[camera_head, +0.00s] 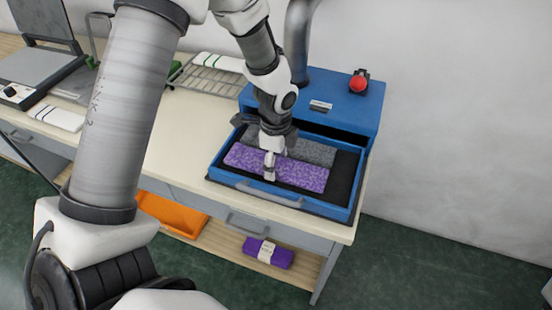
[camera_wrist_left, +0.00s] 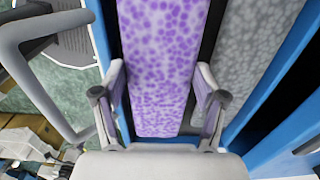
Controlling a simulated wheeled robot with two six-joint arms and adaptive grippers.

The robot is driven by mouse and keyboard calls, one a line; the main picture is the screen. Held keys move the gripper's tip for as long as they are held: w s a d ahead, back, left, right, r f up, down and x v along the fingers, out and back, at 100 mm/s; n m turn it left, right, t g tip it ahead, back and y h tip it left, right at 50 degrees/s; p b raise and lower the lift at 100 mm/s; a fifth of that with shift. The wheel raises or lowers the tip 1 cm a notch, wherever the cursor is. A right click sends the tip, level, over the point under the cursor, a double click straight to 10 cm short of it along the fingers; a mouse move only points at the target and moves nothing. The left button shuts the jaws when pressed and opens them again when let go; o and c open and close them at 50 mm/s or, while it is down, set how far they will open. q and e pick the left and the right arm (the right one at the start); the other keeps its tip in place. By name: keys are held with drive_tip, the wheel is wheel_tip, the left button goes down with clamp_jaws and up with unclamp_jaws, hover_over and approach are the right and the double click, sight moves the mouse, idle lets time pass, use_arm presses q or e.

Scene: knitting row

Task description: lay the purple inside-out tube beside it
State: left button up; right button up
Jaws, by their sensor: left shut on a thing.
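The purple mottled tube (camera_head: 312,178) lies lengthwise in the blue drawer (camera_head: 229,178), at its front side. A grey mottled tube (camera_head: 316,152) lies just behind it, roughly parallel. My left gripper (camera_head: 270,168) reaches down from above and is shut on the purple tube near its middle-left part. In the left wrist view the purple tube (camera_wrist_left: 162,50) runs between the two fingers (camera_wrist_left: 160,88), one at each long edge. The grey tube (camera_wrist_left: 255,60) shows to the right, with a narrow dark gap between. My right gripper is not in view.
The drawer pulls out from a blue cabinet (camera_head: 330,93) with a red-topped device (camera_head: 359,80) on it. A wire rack (camera_head: 208,80) stands to the left on the cream worktop (camera_head: 185,140). An orange bin (camera_head: 172,213) and a purple bundle (camera_head: 268,252) sit on the lower shelf.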

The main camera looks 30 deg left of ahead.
use_arm(q)
drive_tip(key=o, duration=0.9)
wheel_tip(320, 180, up, 13)
drive_tip(key=shift+r, duration=0.15)
drive_tip(key=shift+s, duration=0.1)
